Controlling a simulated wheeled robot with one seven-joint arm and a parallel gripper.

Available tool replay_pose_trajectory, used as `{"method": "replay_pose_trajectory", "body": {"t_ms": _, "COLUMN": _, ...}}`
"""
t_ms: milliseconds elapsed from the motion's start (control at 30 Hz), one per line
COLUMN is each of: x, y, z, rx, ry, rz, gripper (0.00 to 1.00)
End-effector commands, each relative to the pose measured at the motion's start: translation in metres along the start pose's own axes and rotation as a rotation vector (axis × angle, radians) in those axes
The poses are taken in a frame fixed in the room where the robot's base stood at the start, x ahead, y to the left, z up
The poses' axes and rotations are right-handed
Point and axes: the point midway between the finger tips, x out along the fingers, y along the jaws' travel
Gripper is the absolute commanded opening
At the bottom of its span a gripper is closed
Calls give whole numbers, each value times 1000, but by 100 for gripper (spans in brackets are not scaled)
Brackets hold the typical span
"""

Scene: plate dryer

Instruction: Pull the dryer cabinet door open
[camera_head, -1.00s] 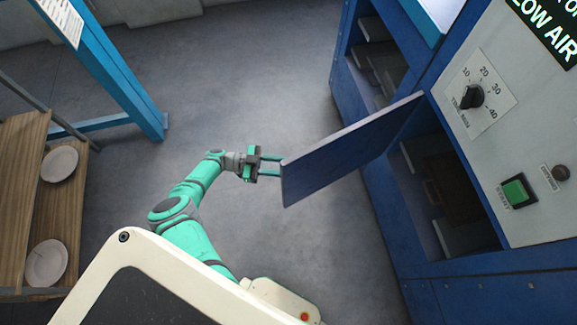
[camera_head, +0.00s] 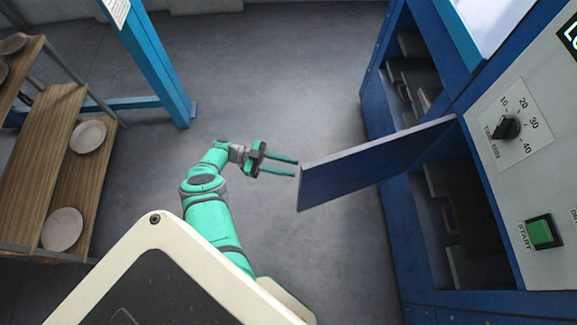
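The blue dryer cabinet door (camera_head: 375,165) stands swung well out from the blue dryer cabinet (camera_head: 395,215), with its hinged side at the right. The opening behind it shows dark shelves inside. My gripper (camera_head: 297,167) is green and open, with its two fingers apart and pointing right at the door's free edge. The fingertips end at or just short of that edge. I cannot tell whether they touch it. Nothing shows between the fingers. The door's handle is not visible.
A control panel with a dial (camera_head: 506,127) and a green start button (camera_head: 541,232) is at the right. A wooden shelf rack (camera_head: 38,165) with white plates (camera_head: 62,229) stands at the left. A blue post (camera_head: 155,65) rises behind. Grey floor between is clear.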

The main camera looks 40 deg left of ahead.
Motion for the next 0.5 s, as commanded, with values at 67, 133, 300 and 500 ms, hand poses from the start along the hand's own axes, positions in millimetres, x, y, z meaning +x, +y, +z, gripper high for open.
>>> {"method": "replay_pose_trajectory", "body": {"t_ms": 67, "x": -1, "y": 0, "z": 0, "rx": 2, "ry": -1, "rz": -2, "gripper": 10}}
{"method": "replay_pose_trajectory", "body": {"t_ms": 133, "x": -4, "y": 2, "z": 0, "rx": 9, "ry": -6, "rz": -9, "gripper": 0}}
{"method": "replay_pose_trajectory", "body": {"t_ms": 300, "x": -23, "y": 12, "z": 3, "rx": 58, "ry": -39, "rz": -68, "gripper": 0}}
{"method": "replay_pose_trajectory", "body": {"t_ms": 500, "x": -47, "y": 47, "z": 12, "rx": 126, "ry": -100, "rz": -181, "gripper": 0}}
